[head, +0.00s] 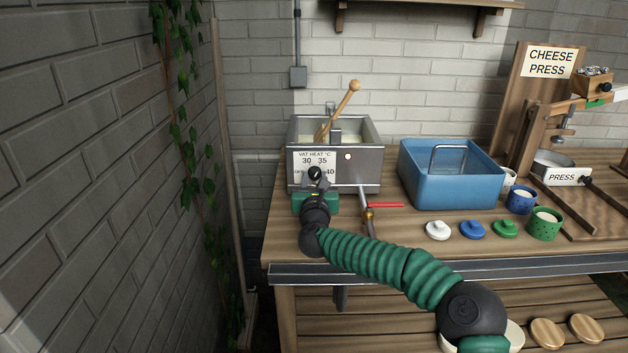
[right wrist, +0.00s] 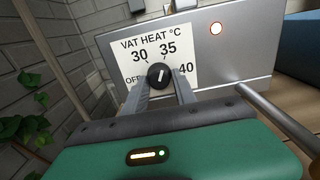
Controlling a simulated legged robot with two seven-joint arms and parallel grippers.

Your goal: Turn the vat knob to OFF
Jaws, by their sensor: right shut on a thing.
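The vat (head: 366,165) is a grey metal box at the left of the bench, with a white dial plate marked VAT HEAT °C, 30, 35, 40 and OFF. The black round vat knob (head: 315,173) sits on this plate; it also shows in the right wrist view (right wrist: 160,76). Its white line points up, leaning slightly right, roughly toward 35. My right gripper (head: 315,181) is at the front of the vat, its grey fingers shut on the knob, one on each side, as the right wrist view (right wrist: 159,84) shows. My left gripper is out of view.
A round lamp (right wrist: 215,29) glows on the vat front. A wooden paddle (head: 345,100) leans in the vat. A tap with a red handle (head: 386,205) juts out front, right of my gripper. A blue basin (head: 450,177) stands to the right. A brick wall (head: 80,180) closes the left.

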